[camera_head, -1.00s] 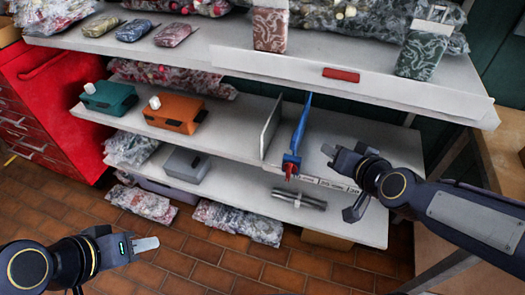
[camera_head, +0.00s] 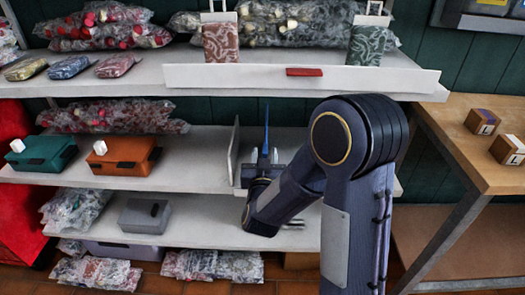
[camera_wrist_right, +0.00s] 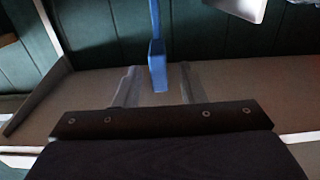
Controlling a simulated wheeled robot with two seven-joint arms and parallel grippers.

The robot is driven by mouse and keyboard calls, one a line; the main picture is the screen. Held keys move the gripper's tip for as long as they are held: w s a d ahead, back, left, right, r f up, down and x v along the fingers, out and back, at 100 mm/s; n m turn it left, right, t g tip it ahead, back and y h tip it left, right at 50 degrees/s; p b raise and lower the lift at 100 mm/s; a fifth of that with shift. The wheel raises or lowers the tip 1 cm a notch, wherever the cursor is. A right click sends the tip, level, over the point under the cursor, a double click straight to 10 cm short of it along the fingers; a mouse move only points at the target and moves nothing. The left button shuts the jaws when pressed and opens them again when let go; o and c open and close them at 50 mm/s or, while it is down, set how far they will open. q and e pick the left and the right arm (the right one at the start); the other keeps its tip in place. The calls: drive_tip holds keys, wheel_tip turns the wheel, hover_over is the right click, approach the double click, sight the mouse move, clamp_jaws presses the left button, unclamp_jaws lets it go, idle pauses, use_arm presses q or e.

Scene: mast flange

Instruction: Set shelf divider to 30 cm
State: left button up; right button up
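The shelf divider, a thin white upright panel (camera_head: 233,150), stands on the middle shelf (camera_head: 200,165) in the head view. A blue upright bar (camera_head: 266,145) stands to its right; its lower part is hidden behind my right arm. My right gripper (camera_head: 257,173) is at the shelf beside the divider, partly hidden by my forearm. In the right wrist view its two grey fingers are apart, with the blue bar (camera_wrist_right: 157,62) in line with the gap between them. I cannot tell whether they touch it. The scale strip on the shelf edge is hidden. My left gripper is out of view.
Teal (camera_head: 42,152) and orange (camera_head: 124,154) boxes stand left on the middle shelf. A grey box (camera_head: 145,216) is on the lower shelf. A wooden table (camera_head: 460,150) stands at right.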

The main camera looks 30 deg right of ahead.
drive_tip(key=shift+x, duration=1.45)
clamp_jaws()
